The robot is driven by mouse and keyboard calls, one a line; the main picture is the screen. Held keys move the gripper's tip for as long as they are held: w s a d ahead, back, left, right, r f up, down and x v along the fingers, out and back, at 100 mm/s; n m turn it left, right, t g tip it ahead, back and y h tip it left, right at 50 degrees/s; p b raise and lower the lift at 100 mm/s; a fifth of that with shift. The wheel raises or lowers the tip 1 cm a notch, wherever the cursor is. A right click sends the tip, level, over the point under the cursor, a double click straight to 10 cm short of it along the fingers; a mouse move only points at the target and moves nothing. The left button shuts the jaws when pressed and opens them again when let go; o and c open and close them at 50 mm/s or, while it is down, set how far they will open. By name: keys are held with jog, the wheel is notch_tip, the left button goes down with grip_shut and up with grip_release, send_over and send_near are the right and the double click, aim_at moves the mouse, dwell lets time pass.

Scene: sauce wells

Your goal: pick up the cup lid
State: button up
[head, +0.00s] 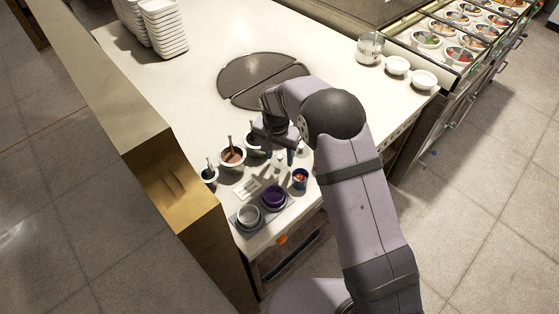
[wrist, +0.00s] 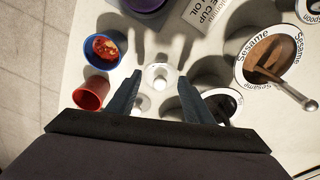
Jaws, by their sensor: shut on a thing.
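The cup lid (wrist: 160,76) is a small, pale, round, see-through piece between my fingertips in the wrist view. My gripper (wrist: 160,80) points down with its two dark blue fingers on either side of the lid, shut on it. In the head view my gripper (head: 279,158) is low over the front of the counter, between the sauce pots and the blue cup. A small pale shape (head: 278,160) shows between the fingers there. I cannot tell whether the lid touches the counter.
A blue cup (wrist: 103,52) with red and yellow contents and a red cup (wrist: 90,93) stand left of my fingers. A sesame pot (wrist: 242,70) with a spoon and a dark-filled bowl (wrist: 237,97) stand right. A purple bowl (head: 272,196) and printed card (head: 248,189) are near.

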notch_tip(320, 180, up, 7)
jog(key=shift+r+b, duration=0.2)
jog(key=shift+b, duration=0.7)
jog(key=shift+w+d+r+p, duration=0.1)
jog(key=shift+d+r+p, duration=0.1)
jog(key=shift+r+p, duration=0.45)
notch_tip(320, 180, up, 5)
jog(key=p, duration=0.4)
send_over(279, 157)
jog(key=d, duration=0.2)
jog(key=s+d+r+p, duration=0.2)
jog(key=s+d+p, duration=0.1)
jog(key=p, duration=0.1)
jog(key=s+d+f, duration=0.1)
jog(key=s+f, duration=0.2)
jog(key=f, duration=0.3)
jog(key=shift+s+d+p, duration=0.15)
jog(key=shift+d+p, duration=0.1)
jog(key=shift+p, duration=0.15)
jog(key=shift+f, duration=0.15)
jog(key=shift+f+b, duration=2.4)
jog(key=shift+f, duration=0.7)
